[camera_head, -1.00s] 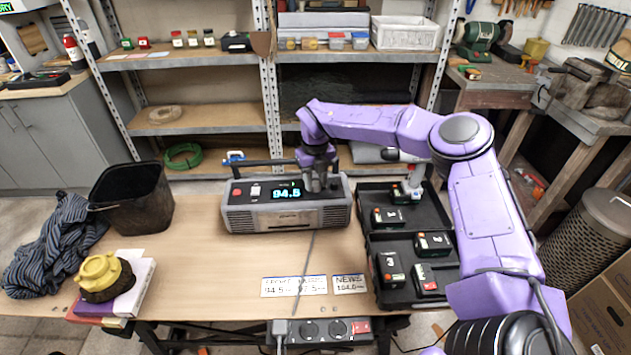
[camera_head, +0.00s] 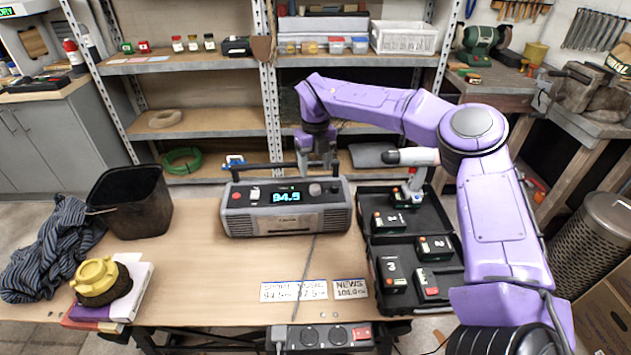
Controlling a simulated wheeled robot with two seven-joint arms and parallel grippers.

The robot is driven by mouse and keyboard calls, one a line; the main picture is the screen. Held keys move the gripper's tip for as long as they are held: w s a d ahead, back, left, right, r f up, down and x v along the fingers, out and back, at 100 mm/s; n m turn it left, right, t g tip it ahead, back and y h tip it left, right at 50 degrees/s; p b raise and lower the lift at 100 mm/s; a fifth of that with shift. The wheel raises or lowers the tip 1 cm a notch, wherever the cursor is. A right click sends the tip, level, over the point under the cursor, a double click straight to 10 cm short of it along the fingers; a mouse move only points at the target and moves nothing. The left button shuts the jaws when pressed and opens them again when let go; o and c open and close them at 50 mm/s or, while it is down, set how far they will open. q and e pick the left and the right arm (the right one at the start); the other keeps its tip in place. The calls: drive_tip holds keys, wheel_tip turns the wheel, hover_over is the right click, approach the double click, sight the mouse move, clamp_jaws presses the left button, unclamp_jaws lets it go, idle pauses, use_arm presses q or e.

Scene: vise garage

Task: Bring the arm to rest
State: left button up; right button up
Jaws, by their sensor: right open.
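My right arm is purple and comes in from the right. Its right gripper (camera_head: 319,163) is open and empty, pointing down above and behind the right part of the grey radio (camera_head: 285,222). The radio stands on the wooden table (camera_head: 200,290), and its display is lit and seems to read 94.9. Knobs show on the radio's top on both sides of the display. The gripper is apart from the knobs. My left gripper is not in view.
A black tray (camera_head: 408,240) with several numbered battery packs and a drill lies right of the radio. A black bin (camera_head: 130,203), a striped cloth (camera_head: 50,255) and books (camera_head: 115,300) with a yellow object are at left. Two labels (camera_head: 349,289) lie in front. Shelves stand behind.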

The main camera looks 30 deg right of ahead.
drive_tip(key=shift+r, duration=1.95)
